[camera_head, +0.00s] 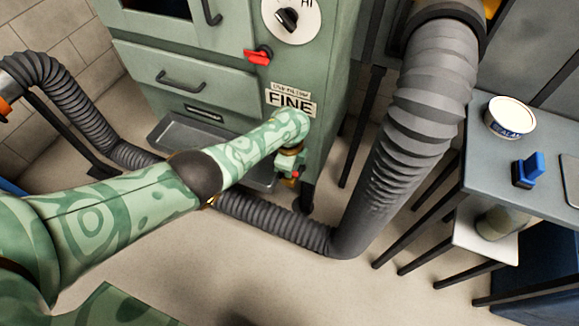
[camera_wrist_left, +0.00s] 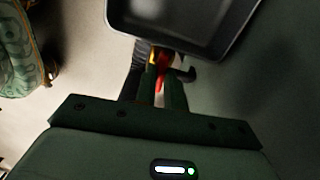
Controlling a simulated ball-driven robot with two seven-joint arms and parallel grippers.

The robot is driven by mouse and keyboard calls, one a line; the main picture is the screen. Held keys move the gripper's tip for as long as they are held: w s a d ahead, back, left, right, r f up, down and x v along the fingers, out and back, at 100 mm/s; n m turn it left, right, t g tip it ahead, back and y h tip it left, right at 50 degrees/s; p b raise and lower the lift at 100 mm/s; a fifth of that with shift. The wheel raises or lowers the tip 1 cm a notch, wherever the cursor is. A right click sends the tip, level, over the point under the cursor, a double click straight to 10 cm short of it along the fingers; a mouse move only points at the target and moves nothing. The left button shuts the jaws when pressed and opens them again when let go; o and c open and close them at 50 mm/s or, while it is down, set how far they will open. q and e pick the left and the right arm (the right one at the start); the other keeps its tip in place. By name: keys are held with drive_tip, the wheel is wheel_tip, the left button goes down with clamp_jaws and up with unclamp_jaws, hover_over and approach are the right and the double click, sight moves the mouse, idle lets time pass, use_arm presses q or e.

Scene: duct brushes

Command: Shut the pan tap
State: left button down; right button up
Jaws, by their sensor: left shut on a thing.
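My left gripper (camera_head: 292,168) is low in front of the green cabinet, at the right end of the grey pan (camera_head: 180,133). In the left wrist view the gripper (camera_wrist_left: 162,88) is shut on a red tap handle (camera_wrist_left: 163,72), which shows between its fingers. A yellow bit of the tap shows beside the handle, just below the pan's rim (camera_wrist_left: 145,37). In the head view my arm and hand hide most of the tap; only a small red spot shows there. My right gripper is not in view.
The green cabinet (camera_head: 330,60) has a second red lever (camera_head: 258,56), a dial (camera_head: 289,18) and a FINE label (camera_head: 291,102). A ribbed grey duct (camera_head: 420,130) runs along the floor and up on the right. A table (camera_head: 485,150) at right holds a white tub (camera_head: 510,117) and a blue item (camera_head: 528,170).

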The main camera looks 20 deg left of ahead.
use_arm(q)
drive_tip(key=shift+m, duration=0.6)
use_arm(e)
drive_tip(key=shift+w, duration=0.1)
use_arm(q)
drive_tip(key=c, duration=1.5)
unclamp_jaws()
drive_tip(key=shift+r, duration=0.1)
